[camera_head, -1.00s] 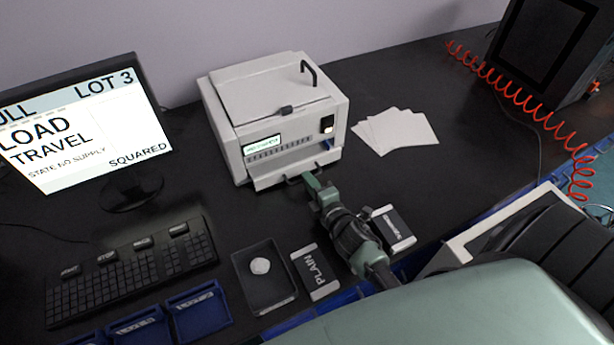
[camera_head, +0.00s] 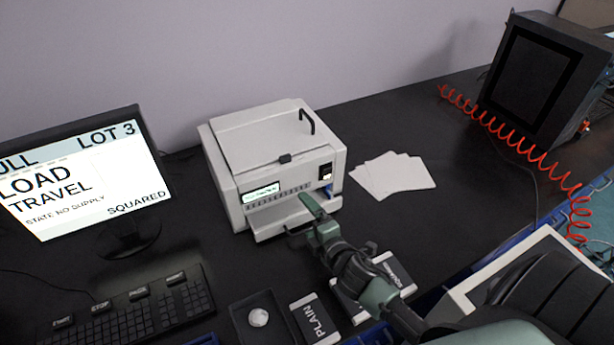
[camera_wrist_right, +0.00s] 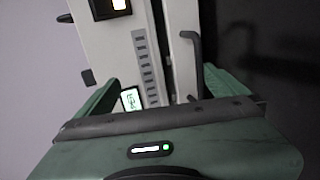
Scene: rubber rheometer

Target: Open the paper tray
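The white printer (camera_head: 270,165) stands on the black bench. Its paper tray (camera_head: 266,231) is the low front ledge, which sticks out only slightly. In the right wrist view the tray's front (camera_wrist_right: 181,60) shows with its dark bar handle (camera_wrist_right: 196,55). My right gripper (camera_head: 305,223) is at the front of the tray. In the right wrist view my right gripper (camera_wrist_right: 165,97) is open, its green fingers spread to both sides of the handle. The handle's near end lies close to the palm edge; I cannot tell whether anything touches. My left gripper is out of view.
Paper sheets (camera_head: 394,175) lie right of the printer. A monitor (camera_head: 85,185) and keyboard (camera_head: 130,318) are at left. A small black tray (camera_head: 240,318), a PLAIN pack (camera_head: 315,320) and another pack (camera_head: 385,280) lie in front. A red coiled hose (camera_head: 510,140) hangs at right.

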